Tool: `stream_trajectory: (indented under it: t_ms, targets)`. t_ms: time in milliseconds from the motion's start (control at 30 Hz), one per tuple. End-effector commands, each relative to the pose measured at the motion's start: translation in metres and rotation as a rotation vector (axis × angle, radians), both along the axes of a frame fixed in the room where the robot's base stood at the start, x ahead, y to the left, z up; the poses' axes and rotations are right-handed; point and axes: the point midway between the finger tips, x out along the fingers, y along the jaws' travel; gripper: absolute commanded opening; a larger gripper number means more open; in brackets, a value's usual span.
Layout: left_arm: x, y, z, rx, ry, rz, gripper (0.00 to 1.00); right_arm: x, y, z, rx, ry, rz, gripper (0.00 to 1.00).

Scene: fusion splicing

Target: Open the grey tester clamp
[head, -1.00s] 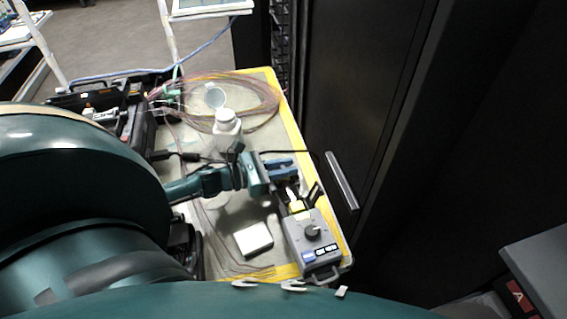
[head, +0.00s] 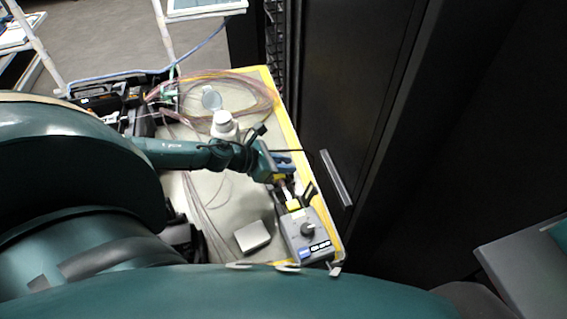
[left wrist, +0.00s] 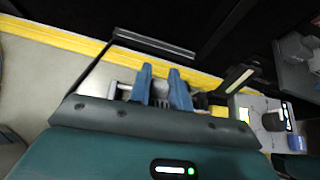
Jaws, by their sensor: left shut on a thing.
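The grey tester (head: 306,236), a box with a black knob and blue and black labels, stands at the near right corner of the table. It also shows at the right of the left wrist view (left wrist: 256,106). Black flaps (head: 308,190) stand raised at its far end; one shows as a black bar with a pale pad in the left wrist view (left wrist: 240,78). My left gripper (head: 286,164) is just beyond that end, its blue fingers (left wrist: 163,88) close together on something small. What they hold is mostly hidden. My right gripper is out of view.
A white bottle (head: 224,126) stands behind my left forearm. A pale square block (head: 252,236) lies left of the tester. Loose fibre coils (head: 245,92) lie at the table's back. A dark cabinet (head: 350,90) stands close beyond the yellow table edge.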

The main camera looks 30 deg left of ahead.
Motion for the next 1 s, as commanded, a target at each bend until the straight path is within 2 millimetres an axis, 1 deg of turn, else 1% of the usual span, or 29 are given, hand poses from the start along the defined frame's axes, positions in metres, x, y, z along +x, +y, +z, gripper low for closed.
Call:
stream_trajectory:
  t_ms: [400, 900, 933, 1000]
  targets:
    - [0.0017, -0.0007, 0.001, 0.029, 0.043, 0.0, 0.0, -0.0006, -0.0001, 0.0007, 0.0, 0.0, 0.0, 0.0]
    - [0.0011, -0.0014, 0.0002, 0.031, 0.049, -0.001, 0.0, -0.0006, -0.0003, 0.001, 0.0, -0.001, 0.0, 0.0]
    - [0.0011, -0.0014, 0.0002, 0.031, 0.049, -0.001, 0.22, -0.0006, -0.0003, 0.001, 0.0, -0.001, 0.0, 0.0]
    - [0.0011, -0.0015, 0.0003, 0.031, 0.048, -0.001, 0.28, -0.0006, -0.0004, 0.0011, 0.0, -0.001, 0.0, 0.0]
